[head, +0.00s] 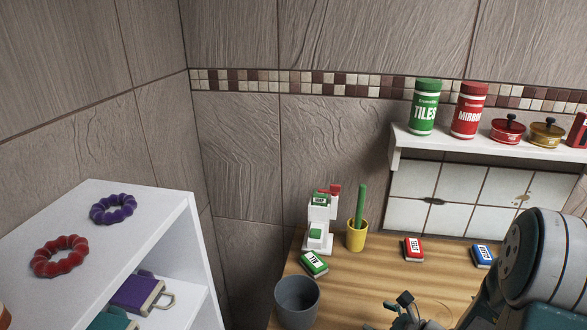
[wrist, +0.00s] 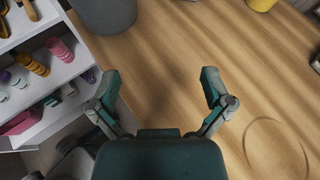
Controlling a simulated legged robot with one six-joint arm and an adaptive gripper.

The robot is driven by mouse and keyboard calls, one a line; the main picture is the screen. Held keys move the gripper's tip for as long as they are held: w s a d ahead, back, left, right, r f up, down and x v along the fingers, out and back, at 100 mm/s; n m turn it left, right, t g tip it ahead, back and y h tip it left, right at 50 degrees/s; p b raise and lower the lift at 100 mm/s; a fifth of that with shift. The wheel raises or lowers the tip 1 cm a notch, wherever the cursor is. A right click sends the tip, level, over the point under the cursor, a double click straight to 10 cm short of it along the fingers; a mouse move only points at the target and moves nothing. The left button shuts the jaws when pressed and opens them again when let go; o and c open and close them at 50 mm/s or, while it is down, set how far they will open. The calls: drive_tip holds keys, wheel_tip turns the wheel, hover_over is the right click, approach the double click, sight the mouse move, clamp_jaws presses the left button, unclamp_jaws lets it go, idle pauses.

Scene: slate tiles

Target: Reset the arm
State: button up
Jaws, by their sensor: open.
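My gripper (wrist: 161,92) is open and empty in the wrist view, its two teal fingers spread apart above the bare wooden table (wrist: 170,50). In the head view my gripper (head: 405,312) shows only in part at the bottom edge, over the table, with my arm at the lower right. Nothing is between the fingers.
A grey bin (head: 297,301) and yellow cup (head: 357,235) stand on the table, with small boxes, including a red one (head: 413,249) and a blue one (head: 483,256). A white shelf unit (head: 190,225) is at left; a wall shelf (head: 480,146) holds jars.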

drive_tip(key=s+a+r+n+g+h, duration=0.1)
drive_tip(key=s+a+r+n+g, duration=0.4)
drive_tip(key=n, duration=0.4)
drive_tip(key=s+a+r+n+g, duration=0.3)
drive_tip(key=s+a+r+n, duration=0.2)
drive_tip(key=s+r+n, duration=0.25)
drive_tip(key=s+d+r+n+t+h, duration=0.3)
drive_tip(key=s+d+r+n+h, duration=0.2)
drive_tip(key=n, duration=0.5)
wheel_tip(320, 180, up, 4)
drive_tip(key=h, duration=0.2)
drive_tip(key=shift+s+d+h, duration=0.15)
drive_tip(key=shift+s+h, duration=0.2)
drive_tip(key=shift+h, duration=0.05)
drive_tip(key=shift+f, duration=0.1)
